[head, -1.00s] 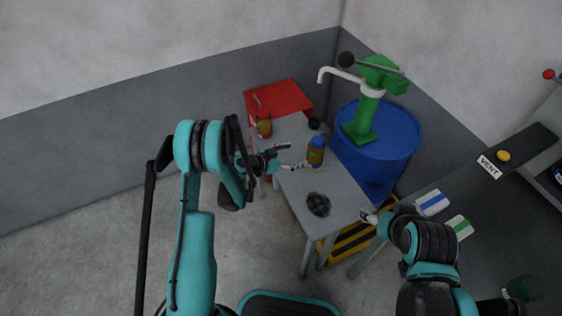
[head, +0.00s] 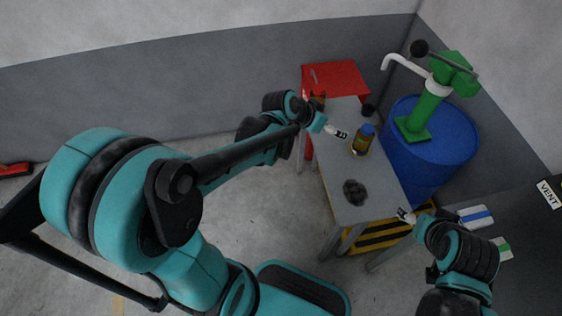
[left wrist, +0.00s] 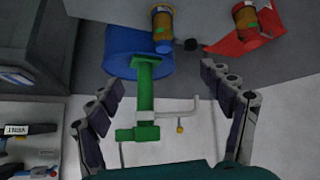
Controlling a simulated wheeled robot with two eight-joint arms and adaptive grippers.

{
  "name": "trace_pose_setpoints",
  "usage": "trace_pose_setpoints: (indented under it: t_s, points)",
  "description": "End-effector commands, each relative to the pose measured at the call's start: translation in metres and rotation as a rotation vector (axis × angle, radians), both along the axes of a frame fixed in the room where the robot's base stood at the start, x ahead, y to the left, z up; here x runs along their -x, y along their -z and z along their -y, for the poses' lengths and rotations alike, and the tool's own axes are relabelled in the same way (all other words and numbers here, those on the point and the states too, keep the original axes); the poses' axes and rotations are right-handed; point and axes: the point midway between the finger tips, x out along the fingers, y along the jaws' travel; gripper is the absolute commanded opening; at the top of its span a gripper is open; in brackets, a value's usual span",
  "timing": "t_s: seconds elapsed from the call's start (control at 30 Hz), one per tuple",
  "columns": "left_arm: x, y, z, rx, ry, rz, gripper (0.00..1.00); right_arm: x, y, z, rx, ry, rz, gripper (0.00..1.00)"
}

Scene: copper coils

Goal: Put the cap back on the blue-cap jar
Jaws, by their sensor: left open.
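A second amber jar (left wrist: 247,18) stands by the red sheet (head: 336,78). A black cup (head: 369,110) and a dark round pile (head: 355,191) are on the table (head: 345,215). A blue drum (head: 430,150) with a green pump (head: 428,105) stands to the right.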

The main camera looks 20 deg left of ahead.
Motion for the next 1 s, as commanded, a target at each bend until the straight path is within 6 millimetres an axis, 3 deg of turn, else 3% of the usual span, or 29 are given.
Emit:
trace_pose_setpoints:
  t_s: [0.2,0.5,0.7,1.0]
  points:
    - [0.069,-0.024,-0.018,-0.052,-0.128,-0.063,0.80,0.000,0.000,0.000,0.000,0.000,0.000,0.65]
    - [0.154,-0.030,-0.048,-0.116,-0.307,-0.106,0.80,0.000,0.000,0.000,0.000,0.000,0.000,0.65]
    - [0.184,-0.026,-0.062,-0.139,-0.380,-0.110,0.80,0.000,0.000,0.000,0.000,0.000,0.000,0.65]
    - [0.191,-0.025,-0.066,-0.146,-0.403,-0.110,0.80,0.000,0.000,0.000,0.000,0.000,0.000,0.65]
